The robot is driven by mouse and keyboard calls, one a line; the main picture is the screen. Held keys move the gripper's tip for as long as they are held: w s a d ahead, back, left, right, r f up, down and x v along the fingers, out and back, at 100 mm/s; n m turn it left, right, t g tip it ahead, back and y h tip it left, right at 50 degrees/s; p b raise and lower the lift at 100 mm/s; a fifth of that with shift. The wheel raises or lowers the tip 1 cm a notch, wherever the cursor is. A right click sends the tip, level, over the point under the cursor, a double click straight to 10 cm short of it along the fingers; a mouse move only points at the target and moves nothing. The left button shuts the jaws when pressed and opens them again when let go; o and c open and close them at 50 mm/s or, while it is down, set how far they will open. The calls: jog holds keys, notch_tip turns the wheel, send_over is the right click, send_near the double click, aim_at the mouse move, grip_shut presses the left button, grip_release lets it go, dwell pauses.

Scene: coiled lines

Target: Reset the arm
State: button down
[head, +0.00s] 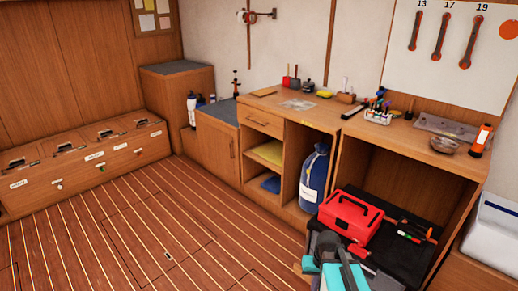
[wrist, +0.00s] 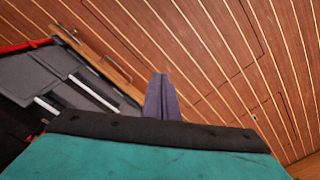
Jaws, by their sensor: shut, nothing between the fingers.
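My gripper (wrist: 161,82) shows in the wrist view as grey-purple fingers closed together, with nothing between them. It is above the striped wooden floor (wrist: 215,60). In the head view, teal and grey parts of my arm are at the bottom, right of centre, in front of the black surface with the red toolbox (head: 349,217). The fingertips cannot be made out in the head view.
A workbench (head: 285,105) with small tools on top runs along the back wall. A blue bag (head: 313,180) stands in its open bay. Orange-handled tools (head: 411,232) lie beside the red toolbox. Low wooden lockers (head: 85,170) line the left wall. The floor at left is clear.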

jog(key=s+a+f+g+p, duration=0.1)
jog(key=s+f, duration=0.3)
jog(key=s, duration=0.5)
jog(key=s+a+f+g+p, duration=0.1)
jog(key=s+f+g+p, duration=0.1)
jog(key=s+f, duration=0.3)
jog(key=s+a+f+n+g+p, duration=0.1)
jog(key=s+f, duration=0.4)
jog(key=s, duration=0.8)
jog(key=shift+s+a+f+g+p, duration=0.2)
jog(key=shift+s+a+g+p, duration=0.15)
jog(key=shift+g, duration=0.55)
